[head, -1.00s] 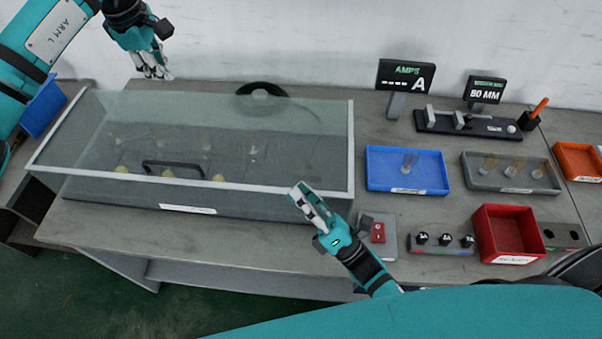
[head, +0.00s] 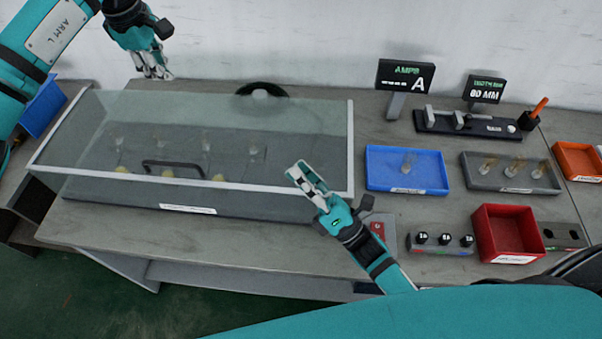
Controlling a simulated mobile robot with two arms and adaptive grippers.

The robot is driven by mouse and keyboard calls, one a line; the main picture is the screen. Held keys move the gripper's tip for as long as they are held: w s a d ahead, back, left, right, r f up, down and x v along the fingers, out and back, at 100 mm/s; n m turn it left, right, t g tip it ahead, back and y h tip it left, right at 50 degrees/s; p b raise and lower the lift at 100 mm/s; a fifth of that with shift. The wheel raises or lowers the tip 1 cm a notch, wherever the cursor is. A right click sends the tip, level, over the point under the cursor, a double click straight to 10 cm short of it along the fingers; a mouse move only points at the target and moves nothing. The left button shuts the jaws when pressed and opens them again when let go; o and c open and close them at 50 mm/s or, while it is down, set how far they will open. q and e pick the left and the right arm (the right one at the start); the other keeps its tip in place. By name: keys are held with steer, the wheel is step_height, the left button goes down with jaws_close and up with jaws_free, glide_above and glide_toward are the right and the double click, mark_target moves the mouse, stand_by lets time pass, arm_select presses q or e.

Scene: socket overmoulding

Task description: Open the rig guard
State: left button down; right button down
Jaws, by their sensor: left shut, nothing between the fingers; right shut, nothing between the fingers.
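The rig guard (head: 240,120) is a clear, pale-framed cover over the rig at the left of the bench. It is down over the rig base (head: 130,192), and a black bar handle (head: 175,167) shows at its front. Several bulb-like parts show through it. My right gripper (head: 298,172) is shut and empty in front of the guard's right front corner, to the right of the handle; I cannot tell if it touches the frame. My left gripper (head: 158,73) is shut and empty, high behind the guard's back left part, near the wall.
A blue tray (head: 407,150), grey tray (head: 470,178) and red bin (head: 510,232) stand right of the guard. A switch box (head: 378,229) is partly hidden by my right arm. The AMPS display (head: 405,76) stands at the back. Bare bench lies in front of the guard.

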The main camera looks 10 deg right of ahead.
arm_select(q)
steer(key=c, duration=2)
jaws_free()
steer(key=shift+c, duration=0.2)
steer(key=o, duration=0.7)
steer(key=shift+c, duration=0.2)
